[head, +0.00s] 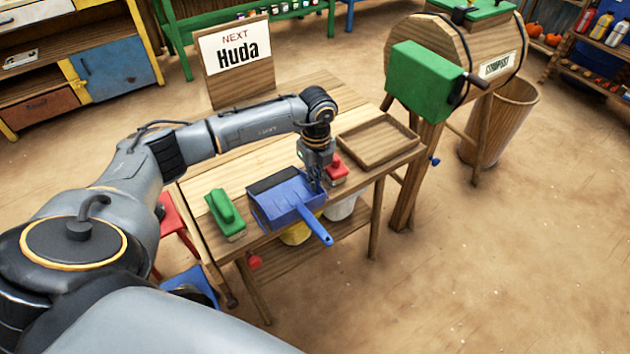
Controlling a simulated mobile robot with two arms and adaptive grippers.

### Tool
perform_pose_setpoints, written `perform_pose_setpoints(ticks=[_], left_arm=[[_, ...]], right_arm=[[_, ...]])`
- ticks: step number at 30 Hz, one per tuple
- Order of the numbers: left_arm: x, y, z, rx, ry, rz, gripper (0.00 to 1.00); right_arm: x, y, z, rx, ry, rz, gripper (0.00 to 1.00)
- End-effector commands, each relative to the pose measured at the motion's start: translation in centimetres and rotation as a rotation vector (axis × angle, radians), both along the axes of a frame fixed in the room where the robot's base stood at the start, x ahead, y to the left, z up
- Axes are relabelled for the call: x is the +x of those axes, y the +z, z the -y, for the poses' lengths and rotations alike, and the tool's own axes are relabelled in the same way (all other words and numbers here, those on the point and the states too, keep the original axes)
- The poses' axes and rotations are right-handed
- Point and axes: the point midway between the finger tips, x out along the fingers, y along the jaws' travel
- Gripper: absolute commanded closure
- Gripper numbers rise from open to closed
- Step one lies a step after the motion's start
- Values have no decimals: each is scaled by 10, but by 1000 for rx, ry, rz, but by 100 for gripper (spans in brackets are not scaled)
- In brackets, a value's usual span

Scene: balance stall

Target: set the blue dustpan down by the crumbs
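The blue dustpan (280,201) is at the front edge of the wooden table (251,170). Its dark lip faces the back left, and its blue handle (318,228) sticks out past the table's front edge. My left gripper (318,186) points down at the dustpan's right side, by the handle's base. Its fingertips are small and dark here, so I cannot tell whether they are closed on the dustpan. I also cannot tell whether the dustpan rests on the table or hangs just above it. I cannot make out any crumbs. My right gripper is not in view.
A green brush (225,212) lies left of the dustpan, and a red brush (338,172) is close behind my gripper. An empty wooden tray (378,140) is at the table's right end. A sign (237,60) reading "Huda" stands behind. The table's middle left looks clear.

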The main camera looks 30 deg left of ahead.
Motion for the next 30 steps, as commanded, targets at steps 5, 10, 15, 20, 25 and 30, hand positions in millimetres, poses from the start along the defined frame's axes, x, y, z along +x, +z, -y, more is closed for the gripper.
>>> perform_pose_setpoints(ticks=[5,10,15,20,25,30], left_arm=[[0,-3,0,0,0,0,94],[0,-3,0,0,0,-1,72],[0,-3,0,0,0,-1,72],[0,4,0,1,0,1,72],[2,31,0,0,1,4,72],[3,69,1,0,-1,5,72]], right_arm=[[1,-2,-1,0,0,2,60],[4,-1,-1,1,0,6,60],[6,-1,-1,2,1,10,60],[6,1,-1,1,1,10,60],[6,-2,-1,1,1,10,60],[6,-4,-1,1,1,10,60]])
